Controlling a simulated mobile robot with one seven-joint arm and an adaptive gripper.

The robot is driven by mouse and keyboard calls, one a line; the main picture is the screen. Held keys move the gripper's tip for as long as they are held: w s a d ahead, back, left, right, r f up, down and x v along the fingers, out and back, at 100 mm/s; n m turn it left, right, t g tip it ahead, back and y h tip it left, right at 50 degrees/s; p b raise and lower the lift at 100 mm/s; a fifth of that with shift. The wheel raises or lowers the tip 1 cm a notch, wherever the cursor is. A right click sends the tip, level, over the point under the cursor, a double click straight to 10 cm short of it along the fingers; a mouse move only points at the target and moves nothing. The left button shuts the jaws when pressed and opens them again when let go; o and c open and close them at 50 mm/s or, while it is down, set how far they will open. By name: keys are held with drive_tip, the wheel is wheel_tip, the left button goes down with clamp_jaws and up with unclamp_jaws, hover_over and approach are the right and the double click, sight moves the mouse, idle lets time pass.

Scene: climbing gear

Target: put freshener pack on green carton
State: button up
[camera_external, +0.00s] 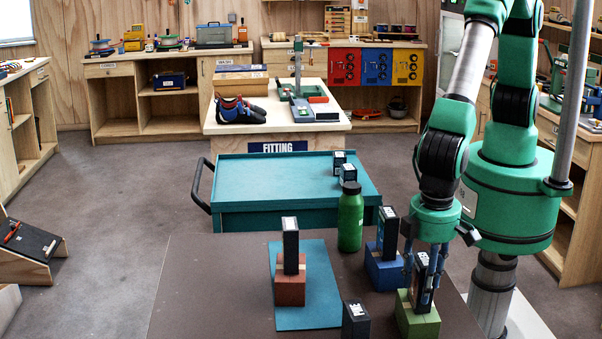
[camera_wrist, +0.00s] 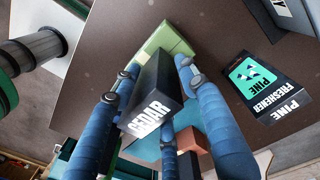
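A black freshener pack marked CEDAR (camera_wrist: 157,92) is between the fingers of my gripper (camera_external: 423,278); the wrist view also shows the gripper (camera_wrist: 158,66), a finger close against each side of the pack. The pack also shows in the outside view (camera_external: 421,279). It is upright over the green carton (camera_external: 418,318), its lower end at the carton's top. I cannot tell whether it rests there. The green carton shows beyond the pack in the wrist view (camera_wrist: 170,40).
A PINE freshener pack (camera_wrist: 262,88) is on the brown table, also in the outside view (camera_external: 356,319). Other packs stand on the red carton (camera_external: 290,290) on a blue mat (camera_external: 318,290) and on the blue carton (camera_external: 383,272). A green bottle (camera_external: 350,220) stands behind.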

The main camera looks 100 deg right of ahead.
drive_tip(key=shift+r, duration=0.15)
drive_tip(key=r, duration=0.4)
drive_tip(key=r+p, duration=0.1)
drive_tip(key=r, duration=0.7)
drive_tip(key=shift+a, duration=0.3)
idle(0.4)
idle(0.4)
